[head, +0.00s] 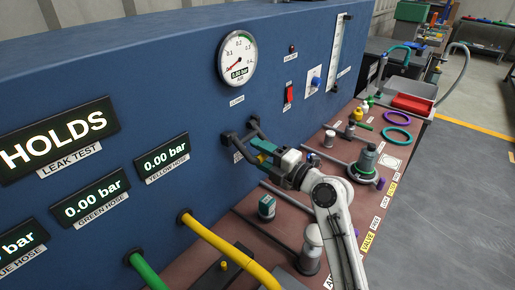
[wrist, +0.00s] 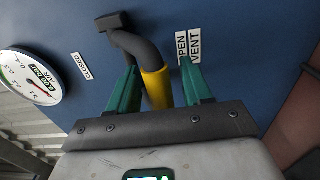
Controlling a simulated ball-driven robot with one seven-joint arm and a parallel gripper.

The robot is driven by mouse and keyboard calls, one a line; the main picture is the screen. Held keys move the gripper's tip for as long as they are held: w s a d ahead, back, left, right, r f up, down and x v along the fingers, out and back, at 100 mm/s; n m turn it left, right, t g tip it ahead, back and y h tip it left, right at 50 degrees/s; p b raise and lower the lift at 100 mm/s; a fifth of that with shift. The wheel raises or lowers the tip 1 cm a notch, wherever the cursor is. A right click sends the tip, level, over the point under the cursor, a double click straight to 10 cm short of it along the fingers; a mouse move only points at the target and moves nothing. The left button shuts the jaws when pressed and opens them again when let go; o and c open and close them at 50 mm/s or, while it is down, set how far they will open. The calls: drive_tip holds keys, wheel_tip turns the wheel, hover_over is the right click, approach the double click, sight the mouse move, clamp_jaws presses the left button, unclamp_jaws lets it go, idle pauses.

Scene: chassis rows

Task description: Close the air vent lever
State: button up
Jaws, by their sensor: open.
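The air vent lever is a dark grey bent handle (head: 254,130) mounted on the blue panel, with a yellow section. In the wrist view the dark part (wrist: 138,48) runs down from a dark block into the yellow section (wrist: 157,88). My gripper (head: 262,152) is at the lever in the head view. In the wrist view its two green fingers (wrist: 160,68) are open, one on each side of the yellow section. I cannot tell whether either finger touches it. An OPEN VENT label (wrist: 188,46) is beside the right finger. A CLOSED label (wrist: 82,66) is farther left.
A round gauge (head: 237,60) reads 0.00 bar above the lever. A red switch (head: 289,93) is to its right. A yellow hose (head: 225,245) and a green hose (head: 148,270) leave the panel below. The reddish bench (head: 285,215) carries several fittings and rings.

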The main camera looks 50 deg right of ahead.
drive_tip(key=shift+w, duration=0.45)
clamp_jaws()
idle(0.4)
